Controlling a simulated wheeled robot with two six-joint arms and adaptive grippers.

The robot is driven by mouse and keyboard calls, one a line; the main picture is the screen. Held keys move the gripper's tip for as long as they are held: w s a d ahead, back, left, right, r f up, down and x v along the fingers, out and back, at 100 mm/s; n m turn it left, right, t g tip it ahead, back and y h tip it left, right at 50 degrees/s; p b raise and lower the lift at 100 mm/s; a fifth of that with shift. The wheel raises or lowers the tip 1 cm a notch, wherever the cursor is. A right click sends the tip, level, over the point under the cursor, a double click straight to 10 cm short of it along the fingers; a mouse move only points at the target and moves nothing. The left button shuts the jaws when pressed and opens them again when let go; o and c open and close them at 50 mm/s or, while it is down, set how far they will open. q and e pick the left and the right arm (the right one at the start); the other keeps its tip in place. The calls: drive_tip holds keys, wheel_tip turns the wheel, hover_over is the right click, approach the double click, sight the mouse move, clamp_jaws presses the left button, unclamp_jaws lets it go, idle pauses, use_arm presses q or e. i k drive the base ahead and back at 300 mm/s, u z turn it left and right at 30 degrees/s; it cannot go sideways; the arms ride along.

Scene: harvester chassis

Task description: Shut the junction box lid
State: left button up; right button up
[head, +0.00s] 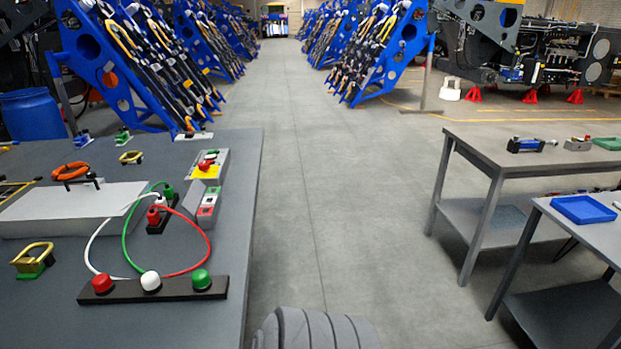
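A low, wide grey box (55,224) with a light grey flat top panel (75,202) sits on the left table; it looks like the junction box and its lid. The panel lies about level, and I cannot tell whether it is fully shut. A small black handle-like part (85,183) stands at its far edge. Neither of my grippers is in view.
A grey control box (208,200) stands near the left table's right edge (240,230).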

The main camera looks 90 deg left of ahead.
sight(191, 201)
drive_tip(key=k, duration=1.45)
drive_tip(key=u, duration=1.85)
